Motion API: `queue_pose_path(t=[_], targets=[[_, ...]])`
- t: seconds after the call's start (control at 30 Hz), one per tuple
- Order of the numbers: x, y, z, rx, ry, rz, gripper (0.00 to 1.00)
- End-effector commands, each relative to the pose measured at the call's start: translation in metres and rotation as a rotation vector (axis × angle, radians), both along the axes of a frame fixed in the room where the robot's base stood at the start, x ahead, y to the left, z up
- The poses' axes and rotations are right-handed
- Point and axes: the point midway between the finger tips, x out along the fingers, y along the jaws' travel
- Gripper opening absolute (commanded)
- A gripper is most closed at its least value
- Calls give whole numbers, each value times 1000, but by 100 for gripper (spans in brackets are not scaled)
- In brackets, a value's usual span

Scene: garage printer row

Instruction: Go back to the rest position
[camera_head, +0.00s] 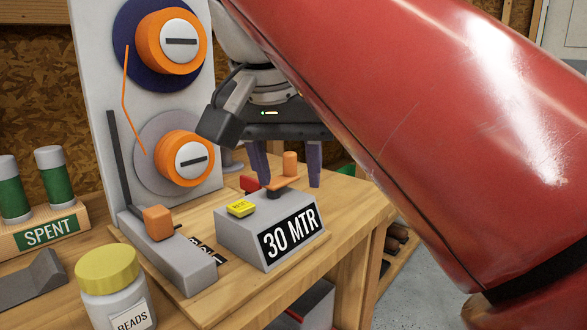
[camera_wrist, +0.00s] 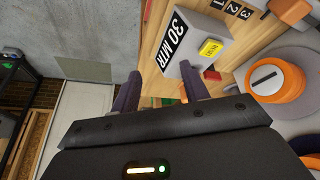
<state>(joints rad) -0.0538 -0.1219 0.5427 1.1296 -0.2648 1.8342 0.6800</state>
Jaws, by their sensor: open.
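My gripper (camera_head: 290,168) is open, with its two dark purple fingers pointing down just behind the grey box labelled 30 MTR (camera_head: 272,228). An orange crank with an upright knob (camera_head: 289,166) shows between the fingers in the head view, and I cannot tell whether a finger touches it. In the wrist view my gripper (camera_wrist: 160,92) has its fingers wide apart, and I see nothing held between them. The 30 MTR box (camera_wrist: 184,45) lies beyond the fingertips there, with its yellow RESET button (camera_wrist: 210,48). My red arm covers the right of the head view.
A grey panel (camera_head: 95,60) with two orange-hubbed spools (camera_head: 181,40) stands close by my wrist at the left. A lever with an orange knob (camera_head: 158,222), a BEADS jar (camera_head: 108,278) and a SPENT rack (camera_head: 50,232) are on the wooden bench. Open floor shows at the right.

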Motion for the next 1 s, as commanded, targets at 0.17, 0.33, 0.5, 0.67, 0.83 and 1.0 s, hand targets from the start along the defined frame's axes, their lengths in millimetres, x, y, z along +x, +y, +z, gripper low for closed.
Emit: queue_pose_path(t=[0.17,0.33,0.5,0.67,0.83,1.0], targets=[[1,-11,-24,-34,-6,29,45],[0,-31,-58,-62,-8,65,45],[-8,-71,-117,-74,-14,110,45],[-27,-117,-190,-48,-28,149,45],[-53,-148,-259,-2,-56,177,45],[-68,-160,-297,27,-76,190,45]])
